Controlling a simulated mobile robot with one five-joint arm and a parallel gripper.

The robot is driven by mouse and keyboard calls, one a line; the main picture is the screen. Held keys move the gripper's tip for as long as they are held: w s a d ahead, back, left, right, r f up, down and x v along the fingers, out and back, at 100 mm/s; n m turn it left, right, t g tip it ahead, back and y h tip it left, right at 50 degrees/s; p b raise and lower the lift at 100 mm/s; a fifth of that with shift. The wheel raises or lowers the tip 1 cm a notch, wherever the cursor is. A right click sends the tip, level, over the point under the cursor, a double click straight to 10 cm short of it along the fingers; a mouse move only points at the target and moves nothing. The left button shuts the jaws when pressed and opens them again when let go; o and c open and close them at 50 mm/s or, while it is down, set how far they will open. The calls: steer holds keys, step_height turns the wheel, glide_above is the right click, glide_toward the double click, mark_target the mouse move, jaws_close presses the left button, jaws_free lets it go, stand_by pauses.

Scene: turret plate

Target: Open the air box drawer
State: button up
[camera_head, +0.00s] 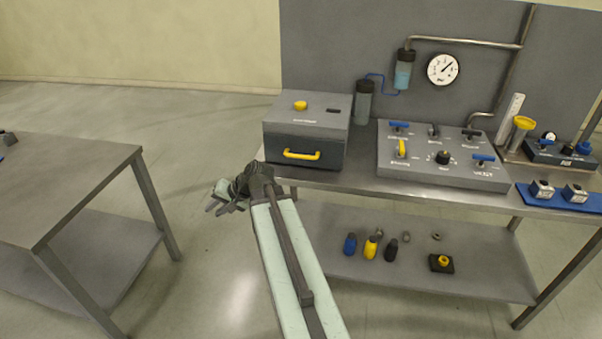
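The air box (306,132) is a dark grey box at the left end of the right-hand bench, with a yellow knob (300,105) on its top. Its front bears a horizontal yellow handle (301,154). The front looks flush, so the drawer appears closed. My gripper (215,201) is in front of the bench, to the left of and below the box in the picture, and touches nothing that I can see. Its fingers look spread apart with nothing between them.
The bench (365,185) also holds a panel (440,160) with several valves, right of the box. Small fittings lie on its lower shelf (330,230). Another table (60,185) stands at left. Open floor (200,270) lies between the two.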

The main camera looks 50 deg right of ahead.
steer(key=s+d+m+t+h+b, duration=0.25)
steer(key=d+m+t+b, duration=0.35)
steer(key=d, duration=1.4)
steer(key=m+t+h+b, duration=0.1)
steer(key=m+t+h, duration=0.1)
steer(key=m+h, duration=0.4)
glide_toward(301, 157)
steer(key=w+d+m, duration=0.1)
steer(key=w+d, duration=0.1)
steer(key=w, duration=0.1)
steer(key=shift+y, duration=0.45)
steer(key=x, duration=0.5)
steer(key=b+x, duration=0.1)
steer(key=x, duration=0.1)
steer(key=shift+w+a+f, duration=0.2)
steer(key=shift+w+f, duration=0.05)
steer(key=shift+w, duration=0.05)
steer(key=shift+c, duration=0.3)
jaws_close()
steer(key=shift+a, duration=0.1)
